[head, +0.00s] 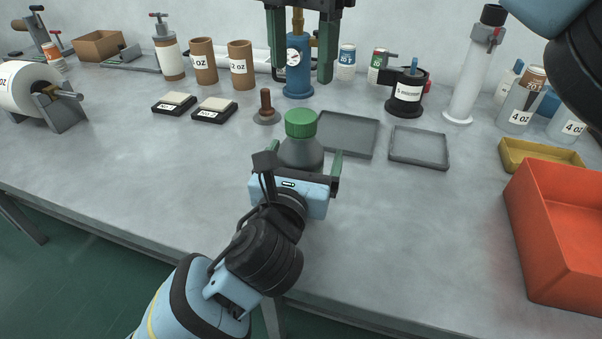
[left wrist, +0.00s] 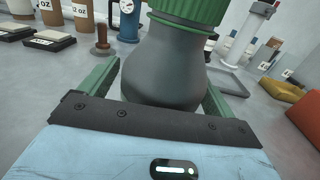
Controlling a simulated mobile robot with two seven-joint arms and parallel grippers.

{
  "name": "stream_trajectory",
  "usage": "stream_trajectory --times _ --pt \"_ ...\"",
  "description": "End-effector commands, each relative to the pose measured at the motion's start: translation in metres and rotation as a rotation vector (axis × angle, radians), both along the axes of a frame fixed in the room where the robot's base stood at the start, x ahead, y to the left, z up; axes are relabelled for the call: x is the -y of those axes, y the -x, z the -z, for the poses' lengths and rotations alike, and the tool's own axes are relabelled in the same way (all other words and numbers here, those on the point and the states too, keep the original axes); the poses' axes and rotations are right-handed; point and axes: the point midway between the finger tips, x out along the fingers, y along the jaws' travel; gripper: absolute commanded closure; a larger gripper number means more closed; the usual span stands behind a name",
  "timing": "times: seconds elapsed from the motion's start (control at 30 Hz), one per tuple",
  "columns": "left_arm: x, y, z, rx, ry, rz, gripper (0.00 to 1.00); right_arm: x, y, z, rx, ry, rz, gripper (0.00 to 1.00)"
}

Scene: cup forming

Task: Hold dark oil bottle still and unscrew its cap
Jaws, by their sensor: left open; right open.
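The dark grey oil bottle (head: 300,155) stands upright on the bench with a ribbed green cap (head: 301,122) on top. My left gripper (head: 303,160) is open at the bottle, low on its body. In the left wrist view, the bottle (left wrist: 165,65) stands between the two green fingers, with a gap visible on its left; contact on the right is unclear. The cap (left wrist: 195,8) is cut off by the top edge there. My right gripper (head: 301,76) is open and empty, fingers pointing down, above and apart from the cap in the picture.
Two grey trays (head: 418,147) lie right of the bottle, and a wooden-handled stamp (head: 266,108) stands left. A blue gauge device (head: 299,80) stands behind. An orange bin (head: 560,225) and yellow tray (head: 540,158) sit at right. The bench's left front is clear.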

Motion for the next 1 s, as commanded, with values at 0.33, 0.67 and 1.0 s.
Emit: stream_trajectory --times 0.33,0.67,1.0 --pt "0.0 0.0002 -0.0001 0.0 0.0 0.0 0.33 -0.0001 0.0001 0.0 0.0 0.0 0.0 0.42" --pt "-0.0001 0.0003 0.0001 0.0 -0.001 0.0 0.76 0.0 0.0 0.0 0.0 0.0 0.0 0.42" --pt "-0.0001 0.0003 0.0003 0.0 -0.001 0.0 1.0 0.0 0.0 -0.0001 0.0 0.0 0.055 0.42"
